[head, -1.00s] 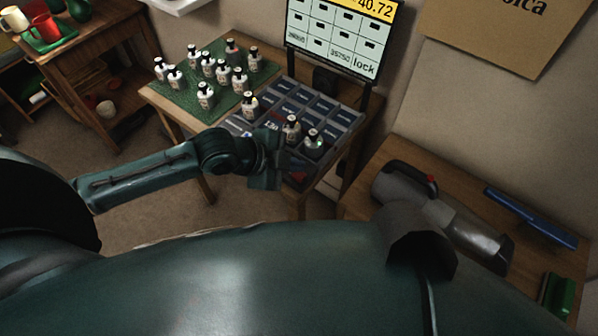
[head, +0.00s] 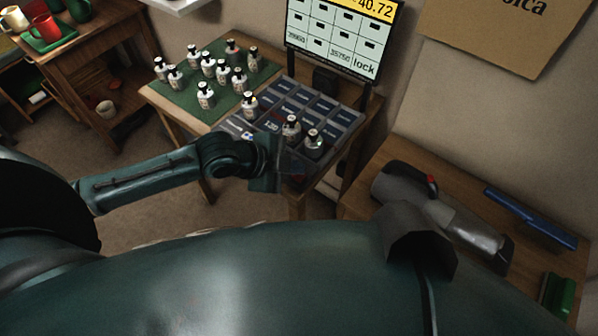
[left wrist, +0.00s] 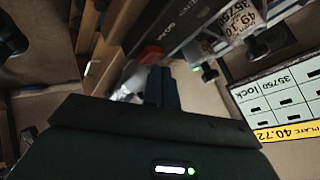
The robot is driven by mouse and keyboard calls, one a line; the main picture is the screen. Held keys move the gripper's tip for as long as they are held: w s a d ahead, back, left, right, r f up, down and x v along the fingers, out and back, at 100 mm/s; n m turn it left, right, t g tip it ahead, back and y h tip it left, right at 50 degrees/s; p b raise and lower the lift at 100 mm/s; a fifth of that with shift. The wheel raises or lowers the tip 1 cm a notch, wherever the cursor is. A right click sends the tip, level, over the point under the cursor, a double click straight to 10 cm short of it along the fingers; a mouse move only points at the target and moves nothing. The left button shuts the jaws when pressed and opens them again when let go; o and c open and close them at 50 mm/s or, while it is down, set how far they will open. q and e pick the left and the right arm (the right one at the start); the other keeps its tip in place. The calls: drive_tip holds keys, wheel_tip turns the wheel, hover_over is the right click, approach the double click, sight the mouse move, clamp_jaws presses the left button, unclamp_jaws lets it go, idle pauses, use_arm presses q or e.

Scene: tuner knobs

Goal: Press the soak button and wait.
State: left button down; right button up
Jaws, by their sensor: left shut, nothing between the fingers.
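In the left wrist view a red button (left wrist: 151,54) shows just beyond my fingers, beside a dark panel (left wrist: 178,27) with small lettering I cannot read surely. My right gripper is out of view.
White bottles with black caps stand on a green mat (head: 222,107) and several in the tray. A screen (head: 335,40) reading 40.72 and "lock" stands behind. A side table at right holds a grey handheld device (head: 400,190), a blue tool (head: 530,218) and a green block (head: 556,297).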

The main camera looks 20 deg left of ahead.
use_arm(q)
drive_tip(key=shift+f, duration=0.65)
idle(0.8)
drive_tip(key=shift+r+p, duration=0.9)
drive_tip(key=shift+r, duration=0.1)
drive_tip(key=shift+r, duration=0.2)
wheel_tip(320, 180, up, 5)
drive_tip(key=p, duration=0.5)
drive_tip(key=shift+f, duration=0.2)
